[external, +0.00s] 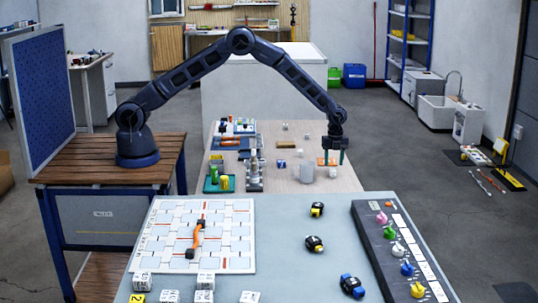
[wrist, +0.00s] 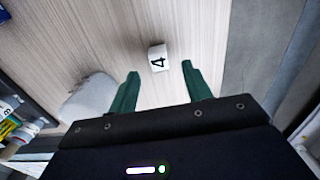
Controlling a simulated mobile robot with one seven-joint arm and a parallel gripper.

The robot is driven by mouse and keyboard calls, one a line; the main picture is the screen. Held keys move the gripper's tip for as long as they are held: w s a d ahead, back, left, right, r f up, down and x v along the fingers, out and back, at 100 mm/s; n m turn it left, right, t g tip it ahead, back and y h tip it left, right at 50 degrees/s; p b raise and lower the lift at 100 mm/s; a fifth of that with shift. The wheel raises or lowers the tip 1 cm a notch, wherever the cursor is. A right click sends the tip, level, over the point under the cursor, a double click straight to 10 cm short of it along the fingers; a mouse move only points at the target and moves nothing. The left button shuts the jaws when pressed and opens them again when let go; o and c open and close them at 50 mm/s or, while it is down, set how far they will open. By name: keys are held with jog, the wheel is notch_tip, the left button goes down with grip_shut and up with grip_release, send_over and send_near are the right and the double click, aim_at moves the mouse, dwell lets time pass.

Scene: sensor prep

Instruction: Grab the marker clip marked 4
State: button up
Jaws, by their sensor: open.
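The marker clip marked 4 (wrist: 157,59) is a small white block with a black 4 on its face. In the wrist view it lies on the pale wood table, just beyond and between my fingertips. A small white block (external: 333,172) below my gripper in the external view appears to be this clip, its mark too small to read. My gripper (external: 334,159) has dark green fingers, also in the wrist view (wrist: 160,70). They are spread open and empty above the table, apart from the clip.
A pale translucent cylinder (external: 306,174) stands left of the clip, also in the wrist view (wrist: 88,100). A silver-topped stand (external: 254,172) and trays are at the table's left. The table's right edge is close.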

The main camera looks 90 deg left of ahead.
aim_at(333, 170)
notch_tip(333, 170, down, 4)
jog(key=shift+r, duration=0.1)
jog(key=c, duration=1.1)
jog(key=shift+o, duration=0.2)
